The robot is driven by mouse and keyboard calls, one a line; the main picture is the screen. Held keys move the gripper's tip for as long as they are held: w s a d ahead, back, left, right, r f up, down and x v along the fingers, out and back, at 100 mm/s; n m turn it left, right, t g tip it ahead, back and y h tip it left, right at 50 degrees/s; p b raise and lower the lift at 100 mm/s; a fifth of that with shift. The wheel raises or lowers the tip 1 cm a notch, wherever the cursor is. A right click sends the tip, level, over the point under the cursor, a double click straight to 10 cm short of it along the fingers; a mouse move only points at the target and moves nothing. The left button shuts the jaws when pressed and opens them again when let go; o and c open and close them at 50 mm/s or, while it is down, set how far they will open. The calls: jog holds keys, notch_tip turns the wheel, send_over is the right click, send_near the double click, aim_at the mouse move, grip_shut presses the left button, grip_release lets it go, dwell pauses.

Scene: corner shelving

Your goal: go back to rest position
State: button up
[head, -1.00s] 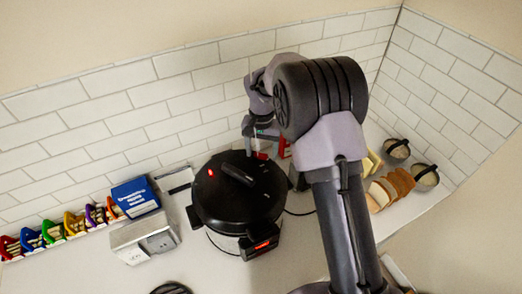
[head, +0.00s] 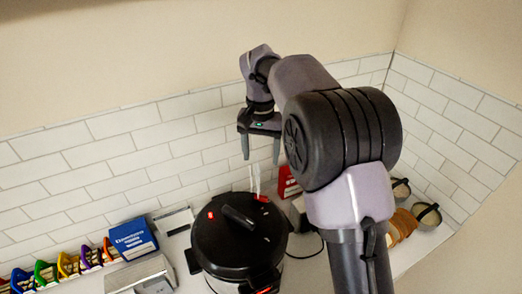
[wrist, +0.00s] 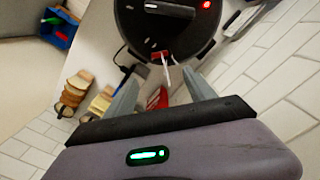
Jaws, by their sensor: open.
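My gripper (head: 260,147) is open and empty in the head view, raised above the back right of the black pressure cooker (head: 236,236). Its two fingers point down and are clear of the cooker. In the wrist view my gripper (wrist: 162,93) shows both fingers spread apart, with nothing held between them. The cooker (wrist: 150,40) lies beyond them, with a red light lit on its lid. White steam-like streaks (head: 255,180) rise from the red valve on the lid, below my fingers. My arm crosses the right half of the head view.
Several coloured packets (head: 62,264) stand along the wall. A red object (head: 288,181) is behind the cooker. Bread slices (head: 402,225) and jars (head: 427,216) are at the right. The tiled wall is close behind.

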jog(key=shift+r, duration=0.3)
jog(key=shift+r, duration=0.1)
jog(key=s+d+r+t+y, duration=0.1)
jog(key=s+d+r+t, duration=0.25)
jog(key=s+r, duration=0.9)
jog(key=s+d+f+t+y, duration=0.1)
jog(key=s+d+f+t, duration=0.15)
jog(key=s, duration=1.15)
jog(key=s+f+b, duration=0.2)
jog(key=f+b, duration=1.3)
jog(key=f, duration=0.2)
jog(key=s+f+m+b, duration=0.1)
jog(key=s+f+b, duration=0.1)
jog(key=f+b, duration=1.4)
notch_tip(320, 180, down, 2)
jog(key=shift+s+f, duration=0.15)
jog(key=shift+s, duration=0.2)
